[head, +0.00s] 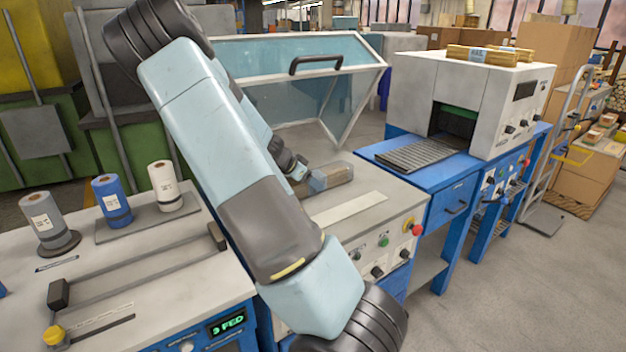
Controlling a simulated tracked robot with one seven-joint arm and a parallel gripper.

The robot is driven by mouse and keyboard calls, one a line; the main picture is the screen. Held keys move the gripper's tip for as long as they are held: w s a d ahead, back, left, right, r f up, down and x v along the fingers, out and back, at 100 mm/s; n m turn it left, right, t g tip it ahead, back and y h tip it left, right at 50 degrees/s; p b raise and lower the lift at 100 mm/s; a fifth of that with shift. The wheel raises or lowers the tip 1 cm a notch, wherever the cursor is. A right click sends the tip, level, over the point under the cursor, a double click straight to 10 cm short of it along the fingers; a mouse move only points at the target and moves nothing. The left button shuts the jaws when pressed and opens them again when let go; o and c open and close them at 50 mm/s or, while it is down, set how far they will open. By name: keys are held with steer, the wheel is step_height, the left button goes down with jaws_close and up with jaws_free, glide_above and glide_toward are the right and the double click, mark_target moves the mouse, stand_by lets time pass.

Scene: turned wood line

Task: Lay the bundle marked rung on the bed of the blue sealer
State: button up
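The blue sealer stands mid-view with a pale grey top (385,210) and blue legs. Its clear framed hood (300,60) with a black handle is raised. A bundle (331,177) that looks wrapped in clear film lies on or just above the bed; its mark cannot be read. My gripper (298,168) is at the left end of this bundle, largely hidden behind my arm. I cannot tell whether its fingers are closed on the bundle or whether the bundle rests fully on the bed.
A grey tunnel machine (420,80) on a blue stand (425,185) is to the right, with wooden bundles (485,54) on top. Film rolls (112,200) stand on the left bench (190,290). A hand truck (560,150) and cartons (590,180) are at far right.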

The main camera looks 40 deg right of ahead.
steer(key=o, duration=0.4)
steer(key=shift+c, duration=0.2)
steer(key=shift+r, duration=0.1)
steer(key=v, duration=0.7)
steer(key=shift+a+r, duration=0.2)
steer(key=shift+a, duration=0.1)
steer(key=s+a+r+n+t+y, duration=0.3)
steer(key=s+a+r+n, duration=0.6)
steer(key=s+a, duration=0.3)
steer(key=s+a+r+n+t+y, duration=0.3)
steer(key=s+a+r+n+y, duration=0.3)
steer(key=s+a+r+n, duration=0.3)
steer(key=s+a+r, duration=0.1)
steer(key=s+a, duration=0.3)
steer(key=s, duration=0.2)
steer(key=shift+s+a+r+n, duration=0.25)
steer(key=shift+s+r+n, duration=0.05)
steer(key=shift+s+r, duration=0.1)
